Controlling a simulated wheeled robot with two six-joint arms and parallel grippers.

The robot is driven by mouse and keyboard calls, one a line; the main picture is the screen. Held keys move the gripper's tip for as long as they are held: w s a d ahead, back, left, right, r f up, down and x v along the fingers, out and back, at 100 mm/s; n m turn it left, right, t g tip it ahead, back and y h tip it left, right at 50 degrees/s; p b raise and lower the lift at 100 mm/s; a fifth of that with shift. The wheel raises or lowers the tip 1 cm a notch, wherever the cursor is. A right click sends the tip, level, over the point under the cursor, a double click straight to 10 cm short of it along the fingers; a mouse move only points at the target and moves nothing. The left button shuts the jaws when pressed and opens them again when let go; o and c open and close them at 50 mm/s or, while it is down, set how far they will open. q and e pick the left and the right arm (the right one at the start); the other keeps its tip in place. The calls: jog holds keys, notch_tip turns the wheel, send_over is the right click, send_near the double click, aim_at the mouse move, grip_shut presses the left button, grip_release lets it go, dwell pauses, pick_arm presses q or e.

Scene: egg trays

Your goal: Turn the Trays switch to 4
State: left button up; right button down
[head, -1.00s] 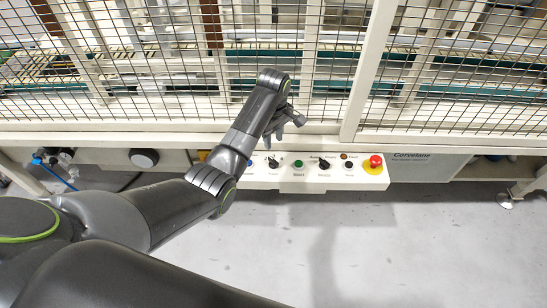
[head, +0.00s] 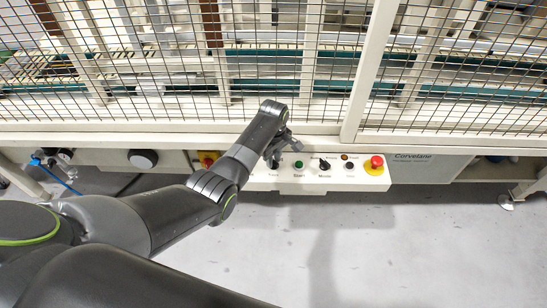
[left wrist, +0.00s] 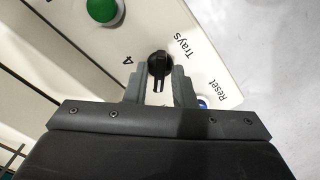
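The Trays switch is a black knob (left wrist: 158,62) on the cream control panel (head: 310,178). The label "Trays" is beside it, with the digit "4" on its other side in the left wrist view. My left gripper (left wrist: 158,74) is open, with one grey finger on each side of the knob. Small gaps seem to show between the fingers and the knob; contact is hard to tell. In the head view my left gripper (head: 275,157) is over the left part of the panel and largely hides the knob. My right gripper is out of view.
A green button (head: 299,165), another black knob (head: 324,166) and a red emergency button (head: 376,162) on yellow are to the right. A blue button (left wrist: 202,103) is close to one finger. Wire mesh guarding (head: 270,75) rises behind the panel. The floor in front is clear.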

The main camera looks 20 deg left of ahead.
pick_arm(q)
grip_shut()
jog(key=shift+r+m+p, duration=0.2)
jog(key=shift+m+p, duration=1)
jog(key=shift+m, duration=0.3)
jog(key=m+p, duration=0.1)
jog(key=m, duration=0.2)
jog(key=shift+m+p, duration=0.3)
jog(key=shift+m, duration=0.1)
jog(key=m+p, duration=0.1)
jog(key=m, duration=0.4)
jog(key=shift+f, duration=0.1)
jog(key=m+p, duration=0.1)
jog(key=m, duration=0.5)
jog(key=shift+o, duration=1.3)
grip_release()
